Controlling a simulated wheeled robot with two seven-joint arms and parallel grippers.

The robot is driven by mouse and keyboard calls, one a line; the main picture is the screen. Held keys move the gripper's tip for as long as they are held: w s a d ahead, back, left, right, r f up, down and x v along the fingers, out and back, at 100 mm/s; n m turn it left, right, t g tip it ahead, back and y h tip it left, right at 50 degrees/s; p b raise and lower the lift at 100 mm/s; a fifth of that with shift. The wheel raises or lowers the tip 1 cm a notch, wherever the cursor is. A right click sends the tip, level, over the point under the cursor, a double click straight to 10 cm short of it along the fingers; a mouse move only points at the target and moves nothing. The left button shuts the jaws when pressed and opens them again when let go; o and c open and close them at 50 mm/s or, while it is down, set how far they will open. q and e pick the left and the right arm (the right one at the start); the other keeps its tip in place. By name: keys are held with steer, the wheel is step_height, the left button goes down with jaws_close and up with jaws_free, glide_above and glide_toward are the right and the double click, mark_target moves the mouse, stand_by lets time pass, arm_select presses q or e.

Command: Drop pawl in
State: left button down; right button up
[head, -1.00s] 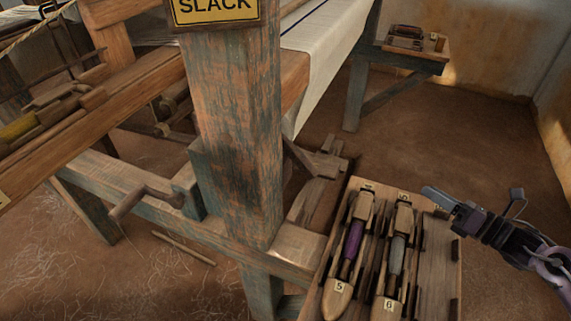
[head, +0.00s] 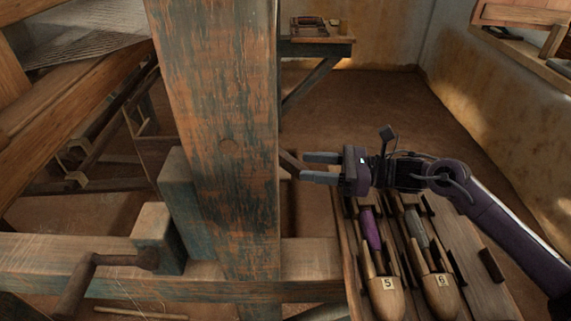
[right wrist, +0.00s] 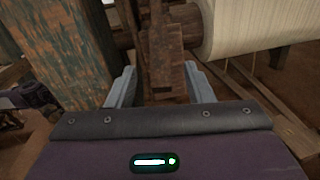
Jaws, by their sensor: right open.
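In the right wrist view, a worn reddish-brown wooden bar (right wrist: 164,55), which may be the pawl, lies beyond my right gripper (right wrist: 160,71) and lines up with the gap between its fingers. I cannot tell how far off it is. In the head view my right gripper (head: 306,167) is open and empty. It points left at the worn loom post (head: 222,130), its tips just right of the post's edge. A small piece of wood (head: 289,161) shows between post and fingertips. The post hides most of what lies behind it. My left gripper is not in view.
A wooden tray (head: 466,232) with shuttles marked 5 and 6 lies below my right arm. A crank handle (head: 78,285) sticks out left of the post. The white cloth roll (right wrist: 255,28) is at upper right in the wrist view. A small table (head: 340,47) stands behind.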

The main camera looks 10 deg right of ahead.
mark_target(302, 166)
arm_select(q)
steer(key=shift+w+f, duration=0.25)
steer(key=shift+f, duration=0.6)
arm_select(e)
steer(key=x, duration=0.5)
jaws_close()
